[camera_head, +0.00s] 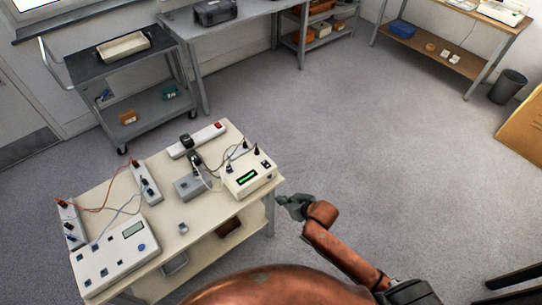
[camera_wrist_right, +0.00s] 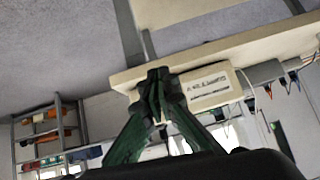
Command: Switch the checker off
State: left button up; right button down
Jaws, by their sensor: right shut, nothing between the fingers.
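The checker, a cream box with a lit green display (camera_head: 247,177), stands at the right end of the table. Two dark knobs or plugs and a small dark switch-like part show on its top. In the right wrist view, which looks upside down, the checker (camera_wrist_right: 206,88) lies just right of the fingertips. My right gripper (camera_head: 281,200) is off the table's right edge, a little right of the checker and apart from it in the head view. Its green fingers are shut and empty, with tips together in the wrist view (camera_wrist_right: 158,76). My left gripper is not in view.
The cream table (camera_head: 205,220) also holds a grey box (camera_head: 190,187) with cables, a power strip (camera_head: 197,139) with a red switch, and a large panel (camera_head: 115,256) at the left. Open floor lies right of the table. A dark cart (camera_head: 110,66) stands behind.

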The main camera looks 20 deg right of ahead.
aim_at(269, 165)
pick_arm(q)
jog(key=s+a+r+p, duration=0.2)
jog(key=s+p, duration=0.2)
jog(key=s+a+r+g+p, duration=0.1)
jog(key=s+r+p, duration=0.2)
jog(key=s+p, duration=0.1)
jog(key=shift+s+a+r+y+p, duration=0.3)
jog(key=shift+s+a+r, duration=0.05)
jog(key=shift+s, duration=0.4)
pick_arm(e)
jog(key=w+d+r, duration=0.1)
jog(key=w+r, duration=0.2)
jog(key=r, duration=0.5)
jog(key=w+d+r+t, duration=0.1)
jog(key=w+r, duration=0.3)
jog(key=r, duration=0.5)
jog(key=shift+d, duration=0.2)
jog(key=shift+w, duration=0.15)
